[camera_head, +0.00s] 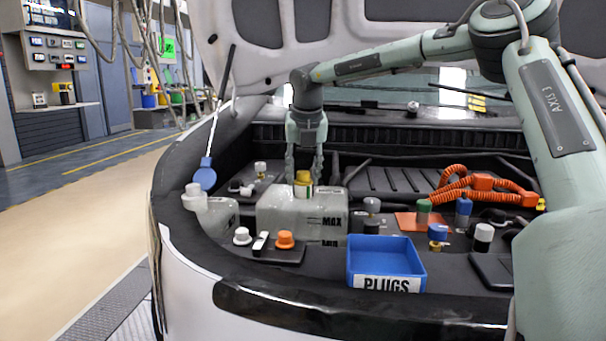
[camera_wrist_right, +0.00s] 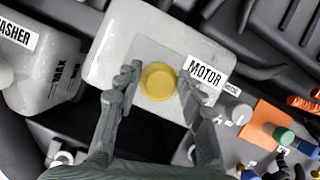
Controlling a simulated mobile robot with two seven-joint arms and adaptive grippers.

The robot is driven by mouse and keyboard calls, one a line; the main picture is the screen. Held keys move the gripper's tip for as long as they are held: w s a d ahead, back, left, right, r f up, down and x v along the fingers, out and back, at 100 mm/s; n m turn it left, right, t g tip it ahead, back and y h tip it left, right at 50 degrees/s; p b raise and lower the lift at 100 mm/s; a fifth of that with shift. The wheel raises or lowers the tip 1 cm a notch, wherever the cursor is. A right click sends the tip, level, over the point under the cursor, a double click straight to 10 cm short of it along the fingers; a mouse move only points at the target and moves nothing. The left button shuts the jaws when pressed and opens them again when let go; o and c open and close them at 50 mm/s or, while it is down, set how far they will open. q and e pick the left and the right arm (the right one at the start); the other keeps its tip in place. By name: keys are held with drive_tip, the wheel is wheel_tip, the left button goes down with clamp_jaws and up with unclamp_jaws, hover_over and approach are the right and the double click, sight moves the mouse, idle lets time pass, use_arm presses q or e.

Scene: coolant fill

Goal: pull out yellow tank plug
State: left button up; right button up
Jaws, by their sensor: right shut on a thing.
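The yellow plug (camera_head: 303,177) sits at the top of the whitish translucent tank (camera_head: 283,213), which has a MAX mark. In the right wrist view the round yellow plug (camera_wrist_right: 158,81) lies over the tank labelled MOTOR (camera_wrist_right: 122,42). My right gripper (camera_head: 304,172) points down from above and is shut on the yellow plug, one finger on each side. In the right wrist view its fingertips (camera_wrist_right: 158,84) flank the plug. I cannot tell whether the plug has lifted at all from the tank's neck. My left gripper is not in view.
A blue tray labelled PLUGS (camera_head: 387,258) stands in front, right of the tank. A washer tank (camera_head: 212,212) with a white cap is at the left. An orange cap (camera_head: 285,240), a white cap (camera_head: 242,236) and orange cables (camera_head: 470,184) are nearby. The raised hood (camera_head: 290,50) hangs above.

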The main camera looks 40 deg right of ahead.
sight(303, 172)
drive_tip(key=shift+r, duration=0.4)
drive_tip(key=shift+r+p, duration=1.45)
drive_tip(key=shift+r, duration=0.9)
